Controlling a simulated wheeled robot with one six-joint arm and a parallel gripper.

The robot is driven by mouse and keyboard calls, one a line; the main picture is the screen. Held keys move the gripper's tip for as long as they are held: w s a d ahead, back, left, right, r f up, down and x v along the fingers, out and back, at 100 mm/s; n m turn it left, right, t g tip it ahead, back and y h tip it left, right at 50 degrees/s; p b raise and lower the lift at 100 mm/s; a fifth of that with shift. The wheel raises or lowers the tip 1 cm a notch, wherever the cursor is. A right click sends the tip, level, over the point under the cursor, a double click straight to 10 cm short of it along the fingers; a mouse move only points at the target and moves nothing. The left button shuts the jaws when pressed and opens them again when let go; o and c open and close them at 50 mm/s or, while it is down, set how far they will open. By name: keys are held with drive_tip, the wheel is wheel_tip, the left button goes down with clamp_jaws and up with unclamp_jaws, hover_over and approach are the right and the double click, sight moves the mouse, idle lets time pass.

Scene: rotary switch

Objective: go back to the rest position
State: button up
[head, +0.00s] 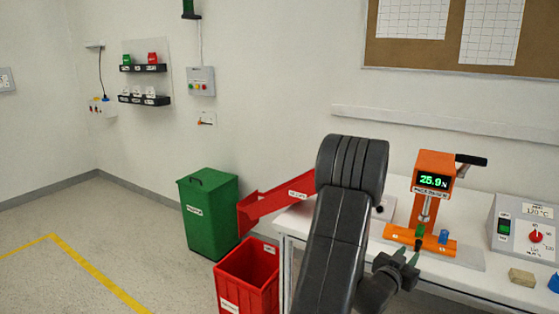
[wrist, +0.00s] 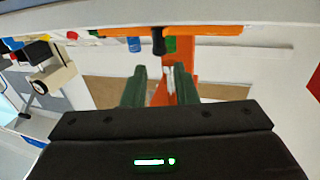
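My gripper (head: 406,256) is in front of the orange press, above the front part of the white bench. Its two green fingers stand apart, and the wrist view shows them with a gap and nothing held between them (wrist: 159,84). The rotary switch is a red knob (head: 535,236) on a grey sloped control box (head: 510,222) at the right of the bench. My gripper is to the left of that box and apart from it. The knob's exact pointer direction is too small to read.
The orange press (head: 434,180) has a lit green display, with a green and a blue piece (head: 443,237) on its base. A tan block (head: 522,277) lies front right. A red chute (head: 270,203), green bin (head: 209,215) and red bin (head: 247,275) stand left; the floor beyond is clear.

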sight(416, 243)
drive_tip(key=p+x, duration=0.1)
drive_tip(key=x, duration=0.7)
drive_tip(key=shift+w+d, duration=0.1)
drive_tip(key=shift+w, duration=0.1)
drive_tip(key=shift+w+r, duration=0.1)
drive_tip(key=shift+w, duration=0.05)
